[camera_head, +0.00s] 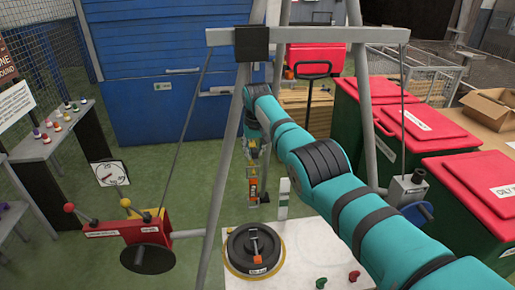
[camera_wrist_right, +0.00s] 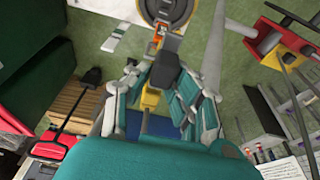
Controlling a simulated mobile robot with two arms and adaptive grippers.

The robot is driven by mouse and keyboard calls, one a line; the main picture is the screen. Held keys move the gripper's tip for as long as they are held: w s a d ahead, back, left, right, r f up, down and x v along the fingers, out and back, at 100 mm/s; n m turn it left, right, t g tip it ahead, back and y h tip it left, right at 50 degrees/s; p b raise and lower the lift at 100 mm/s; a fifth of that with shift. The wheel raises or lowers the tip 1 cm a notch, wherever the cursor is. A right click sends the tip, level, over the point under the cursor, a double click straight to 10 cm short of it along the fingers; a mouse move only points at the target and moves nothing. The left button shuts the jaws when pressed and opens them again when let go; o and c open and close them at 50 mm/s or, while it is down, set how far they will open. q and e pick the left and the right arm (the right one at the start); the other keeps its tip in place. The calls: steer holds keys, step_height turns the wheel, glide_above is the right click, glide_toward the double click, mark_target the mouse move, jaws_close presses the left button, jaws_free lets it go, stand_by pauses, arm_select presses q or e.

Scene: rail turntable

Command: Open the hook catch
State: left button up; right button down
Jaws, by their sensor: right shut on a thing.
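An orange and grey hook block (camera_head: 253,188) hangs upright under the tripod frame, above the round black weight. My right gripper (camera_head: 254,150) is at the upper part of this block, with the arm coming in from the lower right. In the right wrist view, the gripper fingers (camera_wrist_right: 165,82) close around the block, and a yellow part (camera_wrist_right: 150,98) shows between them. The orange end of the block (camera_wrist_right: 157,38) shows beyond the fingers. The catch itself is too small and partly hidden, so its state cannot be told. My left gripper is not in view.
The black weight (camera_head: 238,262) with an orange handle sits on a white board (camera_head: 300,240). A red lever box (camera_head: 130,229) stands left, a crank winch (camera_head: 407,188) right. Tripod legs (camera_head: 222,190) stand close to the arm. Red-lidded bins (camera_head: 440,130) line the right.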

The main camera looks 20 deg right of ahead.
mark_target(256, 160)
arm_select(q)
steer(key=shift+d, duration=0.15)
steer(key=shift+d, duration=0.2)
arm_select(e)
steer(key=c, duration=1.2)
jaws_free()
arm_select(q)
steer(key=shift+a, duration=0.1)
arm_select(e)
steer(key=shift+o, duration=0.2)
steer(key=shift+r, duration=0.6)
steer(key=v, duration=1)
steer(key=shift+r, duration=0.3)
steer(key=shift+s+a, duration=0.1)
steer(key=shift+s, duration=0.05)
